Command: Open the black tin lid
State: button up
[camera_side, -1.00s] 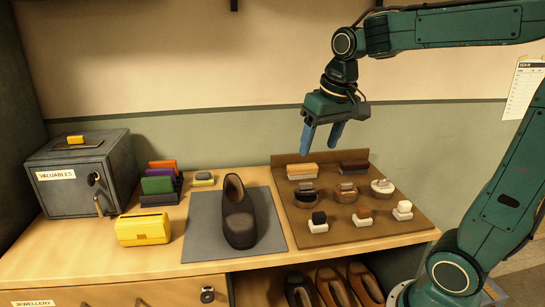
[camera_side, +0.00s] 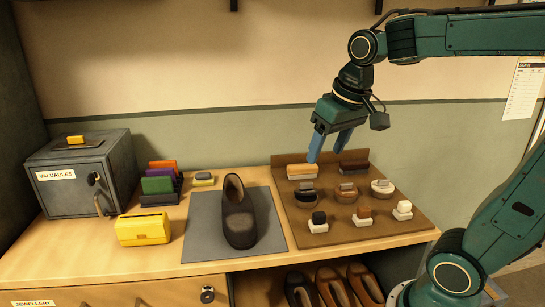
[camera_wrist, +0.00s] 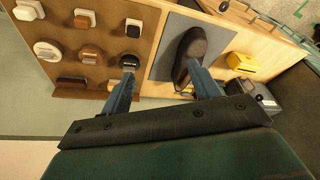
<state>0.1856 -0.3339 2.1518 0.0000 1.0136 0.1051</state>
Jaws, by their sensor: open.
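The black tin (camera_side: 305,196) is the leftmost of a row of round tins on the brown board in the side view. It has a dark round lid with a small lighter piece on top. In the wrist view the black tin (camera_wrist: 129,60) shows at the tip of the left finger, which partly hides it. My gripper (camera_side: 328,152) is open and empty, in the air above the back of the board. In the wrist view my gripper (camera_wrist: 160,66) has its fingers wide apart.
A brown tin (camera_side: 346,194) and a pale tin (camera_side: 382,188) stand right of the black one. Brushes (camera_side: 302,171) lie behind, small blocks (camera_side: 318,222) in front. A dark shoe (camera_side: 239,215) stands on a grey mat (camera_side: 200,235) to the left. A yellow box (camera_side: 143,229) stands further left.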

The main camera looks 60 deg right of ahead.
jog(key=s+a+f+n+t, duration=0.2)
jog(key=s+a, duration=0.3)
jog(key=s, duration=0.4)
jog(key=shift+s+f+n+y, duration=0.25)
jog(key=shift+f+n+y, duration=0.05)
jog(key=shift+f+n, duration=0.4)
jog(key=shift+r, duration=0.1)
jog(key=w+d+r+m+g, duration=0.3)
jog(key=w+d+m, duration=0.35)
jog(key=w, duration=0.65)
jog(key=w+d+f+m+g, duration=0.1)
jog(key=w+d+f, duration=0.2)
jog(key=w+d, duration=0.2)
jog(key=w+d+f+m+g, duration=0.1)
jog(key=w+d+f, duration=0.2)
jog(key=d, duration=0.8)
jog(key=shift+w+f+g, duration=0.25)
jog(key=shift+w+g, duration=0.05)
jog(key=shift+w, duration=0.75)
